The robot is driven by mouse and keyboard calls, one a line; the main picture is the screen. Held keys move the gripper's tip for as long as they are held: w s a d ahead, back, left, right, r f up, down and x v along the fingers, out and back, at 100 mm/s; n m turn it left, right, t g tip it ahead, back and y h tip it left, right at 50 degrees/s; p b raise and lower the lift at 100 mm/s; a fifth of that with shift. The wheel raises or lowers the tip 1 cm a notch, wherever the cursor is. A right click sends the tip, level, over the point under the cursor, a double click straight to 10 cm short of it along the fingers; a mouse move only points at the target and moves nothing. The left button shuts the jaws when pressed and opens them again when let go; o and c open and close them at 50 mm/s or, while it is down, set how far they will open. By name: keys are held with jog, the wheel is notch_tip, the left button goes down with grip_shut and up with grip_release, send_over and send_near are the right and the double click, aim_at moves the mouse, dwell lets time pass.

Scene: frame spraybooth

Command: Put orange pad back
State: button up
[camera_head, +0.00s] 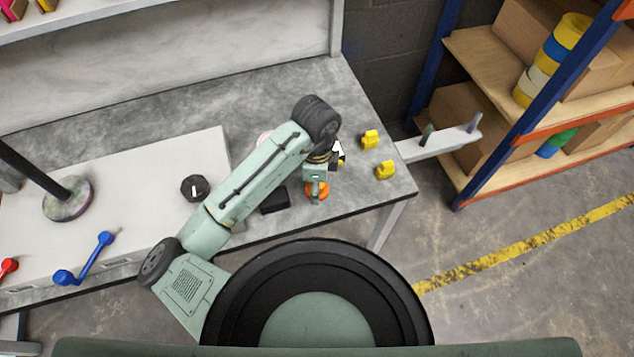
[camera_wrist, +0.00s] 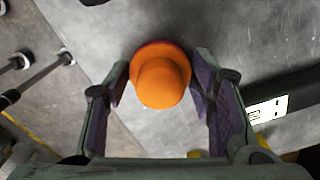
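The orange pad (camera_head: 318,191) is at the front right part of the grey worktable (camera_head: 345,215), just below my gripper (camera_head: 316,182). In the wrist view the orange pad (camera_wrist: 161,80) has a round knob facing the camera and a wider rim behind it. My gripper (camera_wrist: 158,78) has one finger on each side of the pad, spread apart. The fingertips are very close to the rim; I cannot tell whether they touch it. The pad's underside is hidden.
Yellow pieces (camera_head: 370,139) lie right of my gripper. A black block (camera_head: 274,200) lies to its left, with a dark round knob (camera_head: 195,188) farther left. A shelf rack (camera_head: 510,135) stands at right. The table's front right corner is clear.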

jog(key=o, duration=0.4)
notch_tip(320, 180, up, 12)
jog(key=p, duration=0.1)
jog(key=shift+r, duration=0.15)
dwell(0.3)
